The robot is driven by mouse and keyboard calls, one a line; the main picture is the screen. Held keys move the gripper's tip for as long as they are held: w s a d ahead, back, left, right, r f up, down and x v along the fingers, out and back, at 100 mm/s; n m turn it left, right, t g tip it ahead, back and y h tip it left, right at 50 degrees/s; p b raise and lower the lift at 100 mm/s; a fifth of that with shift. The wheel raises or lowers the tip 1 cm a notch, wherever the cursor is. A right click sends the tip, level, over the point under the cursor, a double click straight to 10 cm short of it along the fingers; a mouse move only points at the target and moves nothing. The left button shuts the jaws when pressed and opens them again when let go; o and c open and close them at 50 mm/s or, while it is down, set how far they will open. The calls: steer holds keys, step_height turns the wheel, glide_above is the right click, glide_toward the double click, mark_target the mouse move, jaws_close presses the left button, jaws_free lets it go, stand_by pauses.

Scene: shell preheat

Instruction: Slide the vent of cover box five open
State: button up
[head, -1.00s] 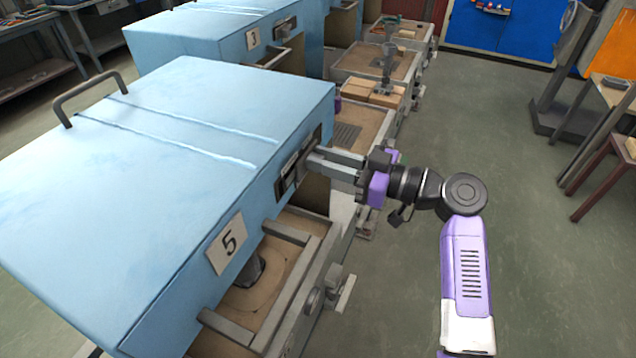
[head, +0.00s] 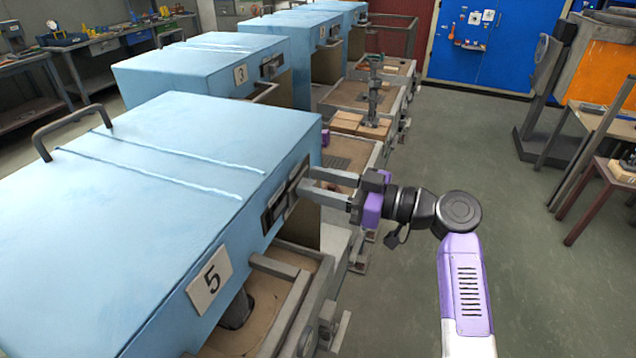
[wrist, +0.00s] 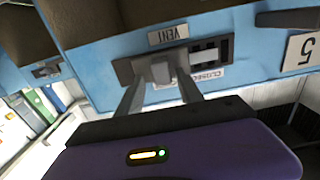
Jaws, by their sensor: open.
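Cover box five (head: 150,190) is a large light-blue box with a "5" plate (head: 209,281) on its side. Its vent (head: 287,196) is a dark slotted plate in that side. In the wrist view the vent (wrist: 210,55) sits under a "VENT" label, upside down, with a partly covered "CLOSED" label beside it. A grey slider tab (wrist: 160,71) sticks out from the plate. My gripper (head: 307,187) is open at the vent; in the wrist view its fingers (wrist: 162,90) stand on either side of the tab. I cannot tell whether they touch it.
A cover box marked 3 (head: 205,65) and more blue boxes stand behind. A wooden-topped bench frame (head: 270,300) lies below box five. Open floor (head: 500,150) is at the right, with a brown table (head: 595,180) at the far right.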

steer(key=shift+d, duration=0.1)
steer(key=b+v, duration=0.2)
steer(key=v, duration=0.5)
steer(key=shift+s+d, duration=0.15)
steer(key=shift+d, duration=0.1)
